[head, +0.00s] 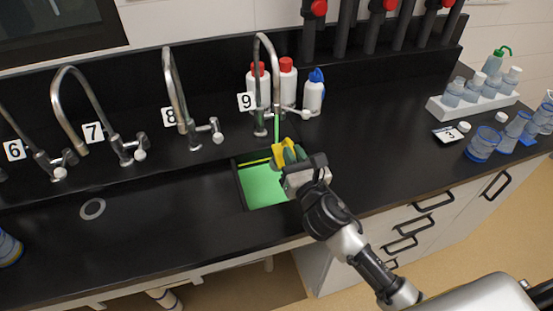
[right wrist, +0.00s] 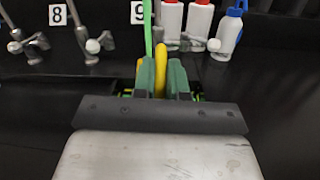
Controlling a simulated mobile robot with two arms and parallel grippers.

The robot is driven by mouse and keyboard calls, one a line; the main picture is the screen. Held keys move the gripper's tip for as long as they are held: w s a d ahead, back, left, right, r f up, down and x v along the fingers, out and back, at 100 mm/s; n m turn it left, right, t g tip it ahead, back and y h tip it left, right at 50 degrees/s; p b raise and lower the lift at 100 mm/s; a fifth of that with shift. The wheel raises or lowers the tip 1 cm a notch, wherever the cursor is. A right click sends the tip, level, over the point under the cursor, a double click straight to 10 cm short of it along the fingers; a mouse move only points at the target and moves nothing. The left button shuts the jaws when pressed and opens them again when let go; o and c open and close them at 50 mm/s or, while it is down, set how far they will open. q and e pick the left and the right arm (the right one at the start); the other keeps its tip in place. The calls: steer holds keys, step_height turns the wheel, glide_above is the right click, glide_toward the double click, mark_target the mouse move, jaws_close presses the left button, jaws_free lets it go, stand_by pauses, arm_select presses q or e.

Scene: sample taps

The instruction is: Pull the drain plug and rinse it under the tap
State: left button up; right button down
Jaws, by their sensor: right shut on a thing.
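My right gripper (head: 288,154) is above the sink, with its green fingers shut on the yellow drain plug (head: 279,159). In the right wrist view the yellow plug (right wrist: 160,53) stands upright between the two fingers. A green stream (head: 277,122) runs down from the tap marked 9 (head: 257,55) and appears to meet the plug in the head view. The stream (right wrist: 148,30) passes just left of the plug in the right wrist view. The sink (head: 236,186) shows bright green liquid (head: 263,186) inside. My left gripper is not in view.
Two red-capped white bottles (head: 287,79) and a blue-capped bottle (head: 314,92) stand behind tap 9. Tap 8 (head: 172,88) and other taps line the left. A white rack of bottles (head: 441,108) and blue beakers (head: 483,145) stand at right. The front counter is largely clear.

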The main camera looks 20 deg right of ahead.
steer(key=s+a, duration=0.1)
steer(key=s, duration=0.7)
stand_by(0.7)
stand_by(1.1)
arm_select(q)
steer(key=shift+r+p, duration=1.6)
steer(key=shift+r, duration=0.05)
arm_select(e)
steer(key=s+r, duration=0.4)
steer(key=s, duration=0.1)
steer(key=shift+a, duration=0.35)
